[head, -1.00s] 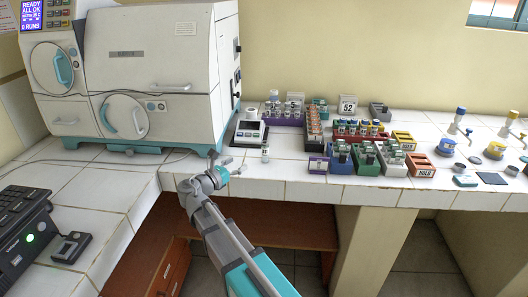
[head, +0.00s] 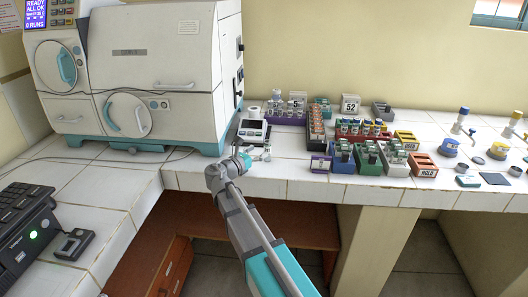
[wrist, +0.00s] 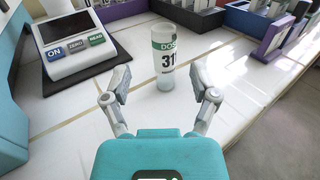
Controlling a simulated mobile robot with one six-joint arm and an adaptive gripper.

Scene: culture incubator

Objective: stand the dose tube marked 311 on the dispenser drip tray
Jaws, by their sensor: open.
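The dose tube marked 311 (wrist: 165,58) is a clear, frosted tube with a green-and-white "DOSE" label. It stands upright on the white tiled bench, beside the balance. In the head view it is small, just right of my gripper (head: 256,153). In the wrist view my gripper (wrist: 161,88) is open and empty, its two fingers spread in front of the tube, which lies just beyond the fingertips and between their lines. Dispensers with blue (head: 461,112) and yellow (head: 515,116) tops stand at the far right; I cannot tell which surface there is the drip tray.
The balance (wrist: 80,43) sits on a dark mat left of the tube. A large white incubator (head: 160,70) stands at left.

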